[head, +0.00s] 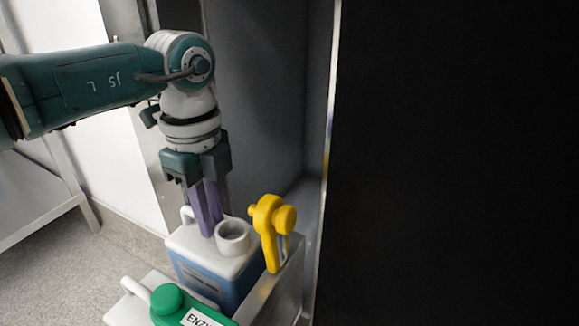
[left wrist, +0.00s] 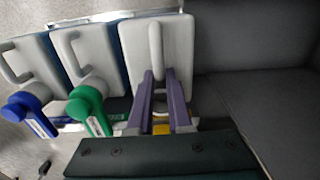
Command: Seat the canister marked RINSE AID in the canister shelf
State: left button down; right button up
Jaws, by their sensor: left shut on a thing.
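A canister (head: 222,270) with a white top and blue body stands in the metal shelf (head: 274,298). Its mark cannot be read, so I cannot tell if it is RINSE AID. Its round white neck (head: 233,236) is uncapped. My left gripper (head: 212,228), with purple fingers, points down onto its top and is shut on its handle. In the left wrist view the fingers (left wrist: 160,85) flank the white handle (left wrist: 155,45) of the end canister (left wrist: 180,50). Whether the canister is fully down on the shelf is hidden. My right gripper is in neither view.
A yellow tap-like piece (head: 270,228) stands beside the canister, near the shelf's wall. A green-capped canister (head: 180,306) labelled "ENZY…" is in front. The left wrist view adds a blue-capped canister (left wrist: 30,105). A large dark panel (head: 455,160) fills the right side.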

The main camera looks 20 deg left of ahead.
pick_arm(q)
jog(key=shift+w, duration=0.1)
dwell(0.3)
jog(key=shift+f+b, duration=0.5)
jog(key=shift+f, duration=0.05)
jog(key=shift+f+b, duration=0.3)
jog(key=shift+f, duration=0.25)
dwell(0.3)
dwell(0.5)
jog(key=shift+f, duration=0.1)
